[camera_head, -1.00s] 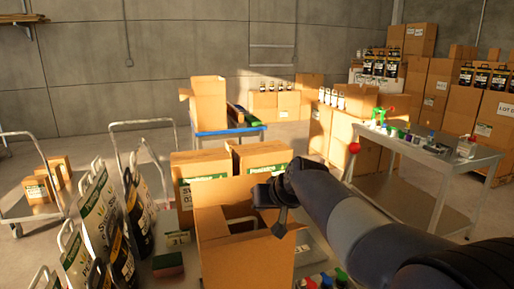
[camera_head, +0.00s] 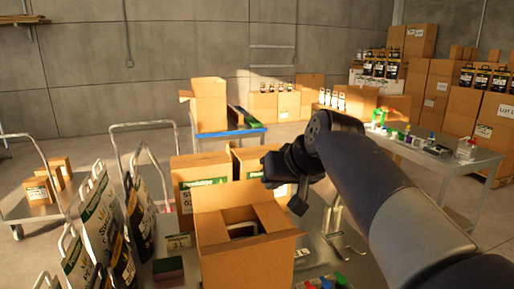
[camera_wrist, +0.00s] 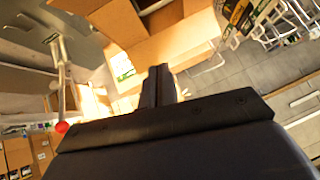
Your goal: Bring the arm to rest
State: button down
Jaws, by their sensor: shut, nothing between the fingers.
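My gripper (camera_head: 298,207) is at the end of my dark arm, which reaches in from the lower right of the head view. It hangs just above and to the right of an open cardboard box (camera_head: 248,262) on the near table, apart from it as far as I can tell. In the wrist view the fingers (camera_wrist: 160,85) stand together, shut and empty. The open box also shows there, at the top (camera_wrist: 170,45), with its inside partly in view.
Two closed boxes (camera_head: 203,170) stand behind the open box. Black-and-white bags (camera_head: 97,222) line the left, near a hand cart (camera_head: 30,205). A metal table (camera_head: 455,160) with small items is at right. Stacked boxes (camera_head: 495,120) stand beyond it.

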jog(key=p, duration=0.2)
send_over(263, 222)
jog(key=s, duration=0.1)
jog(key=f, duration=0.6)
jog(key=shift+d, duration=0.2)
jog(key=f+b, duration=0.1)
jog(key=f, duration=0.1)
jog(key=f+b, duration=0.1)
jog(key=f, duration=0.1)
jog(key=w+f+b, duration=0.1)
jog(key=f+b, duration=0.1)
jog(key=f, duration=0.1)
jog(key=shift+a, duration=0.2)
jog(key=shift+w+d+r+p, duration=0.1)
jog(key=shift+d+r+p, duration=0.05)
jog(key=shift+r+p, duration=0.4)
jog(key=shift+w+d+r+p, duration=0.15)
jog(key=shift+r+p, duration=0.25)
jog(key=shift+p, duration=0.2)
jog(key=shift+d+r+p, duration=0.25)
jog(key=shift+r+p, duration=0.05)
jog(key=shift+d+f+y, duration=0.1)
jog(key=shift+y, duration=0.3)
jog(key=shift+w+d+r+m+g+y+p, duration=0.15)
jog(key=shift+d+r+m+y, duration=0.25)
jog(key=shift+y, duration=0.2)
jog(key=shift+w+d+r+m+g+y+p, duration=0.15)
jog(key=shift+d+r+m+y, duration=0.1)
jog(key=shift+m+y, duration=0.3)
